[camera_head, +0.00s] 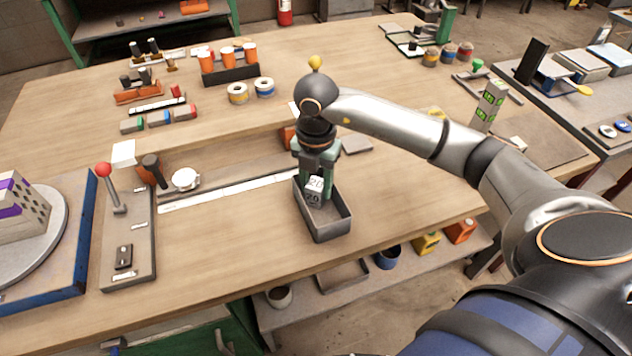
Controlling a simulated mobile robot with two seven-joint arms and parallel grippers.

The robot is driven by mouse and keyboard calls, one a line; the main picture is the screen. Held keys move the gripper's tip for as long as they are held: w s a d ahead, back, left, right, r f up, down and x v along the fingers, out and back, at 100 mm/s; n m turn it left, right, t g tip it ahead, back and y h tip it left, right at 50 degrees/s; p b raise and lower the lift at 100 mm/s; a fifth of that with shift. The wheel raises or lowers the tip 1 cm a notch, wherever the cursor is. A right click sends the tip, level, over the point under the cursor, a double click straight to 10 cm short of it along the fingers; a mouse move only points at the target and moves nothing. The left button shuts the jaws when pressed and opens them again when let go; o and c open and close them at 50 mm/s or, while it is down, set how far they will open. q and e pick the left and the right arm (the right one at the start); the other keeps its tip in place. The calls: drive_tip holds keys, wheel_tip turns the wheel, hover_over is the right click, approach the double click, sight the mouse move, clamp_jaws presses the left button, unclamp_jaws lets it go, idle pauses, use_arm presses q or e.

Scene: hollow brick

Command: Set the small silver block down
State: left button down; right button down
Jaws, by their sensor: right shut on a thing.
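My right gripper (318,182) points down over a grey open tray (329,232) near the middle front of the table. It is shut on a small silver block (315,190) with dark markings on its faces. The block is between the fingers at the tray's upper part. I cannot tell whether it touches the tray floor. The near part of the tray looks empty; the gripper hides some of the far part. My left gripper is not in view.
A panel with a red-knobbed lever (104,170) and a turntable with a hollow brick (20,207) stand at left. A white strip (230,190) lies left of the tray. Orange-topped containers (228,55) and tape rolls (237,92) stand behind. The wood right of the tray is clear.

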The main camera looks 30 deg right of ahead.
sight(316, 183)
drive_tip(key=c, duration=0.7)
unclamp_jaws()
drive_tip(key=shift+f, duration=0.15)
wheel_tip(316, 183, up, 12)
drive_tip(key=shift+r+p, duration=0.2)
drive_tip(key=shift+p, duration=0.35)
